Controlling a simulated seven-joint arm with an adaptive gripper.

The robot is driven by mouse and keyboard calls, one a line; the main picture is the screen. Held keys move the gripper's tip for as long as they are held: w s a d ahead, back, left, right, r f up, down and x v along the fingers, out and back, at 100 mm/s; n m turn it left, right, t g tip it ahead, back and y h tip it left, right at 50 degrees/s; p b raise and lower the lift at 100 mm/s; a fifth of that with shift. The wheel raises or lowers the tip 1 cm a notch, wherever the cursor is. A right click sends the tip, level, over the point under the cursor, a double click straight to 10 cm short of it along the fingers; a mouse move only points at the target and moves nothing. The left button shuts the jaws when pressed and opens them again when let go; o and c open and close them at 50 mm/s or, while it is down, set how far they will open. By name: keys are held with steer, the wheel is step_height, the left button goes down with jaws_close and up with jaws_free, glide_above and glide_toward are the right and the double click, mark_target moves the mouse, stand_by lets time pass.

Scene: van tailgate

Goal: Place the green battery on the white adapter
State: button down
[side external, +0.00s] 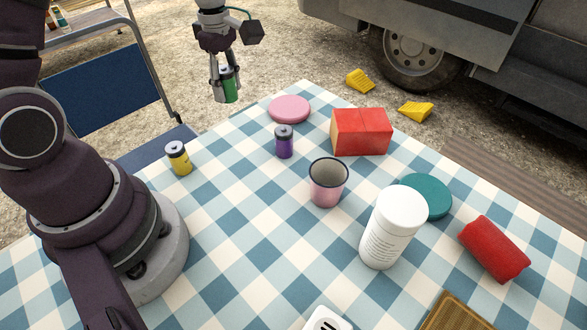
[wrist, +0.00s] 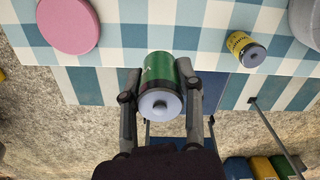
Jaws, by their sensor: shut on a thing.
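The green battery (side external: 230,90) is upright between the fingers of my gripper (side external: 224,84), raised at the far left edge of the checked table. In the wrist view the green battery (wrist: 159,73) sits between both fingers of my gripper (wrist: 163,100), with its grey end facing the camera. My gripper is shut on it. A white item with dark slots, which looks like the white adapter (side external: 322,318), lies at the near edge of the side view and is partly cut off. It does not show in the wrist view.
On the table stand a yellow battery (side external: 179,160), purple battery (side external: 284,147), pink disc (side external: 289,109), red block (side external: 361,132), pink mug (side external: 327,186), tall white jar (side external: 392,230), teal disc (side external: 428,195), red roll (side external: 494,249) and wooden board (side external: 455,315). The left-middle cloth is clear.

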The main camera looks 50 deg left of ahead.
steer(key=w+d+r+m, duration=0.15)
steer(key=d+m, duration=0.45)
steer(key=d, duration=0.6)
steer(key=m, duration=1.3)
glide_toward(330, 327)
steer(key=f, duration=0.6)
steer(key=shift+s+f, duration=0.35)
steer(key=shift+f, duration=0.05)
steer(key=shift+f, duration=0.1)
steer(key=c, duration=0.7)
jaws_free()
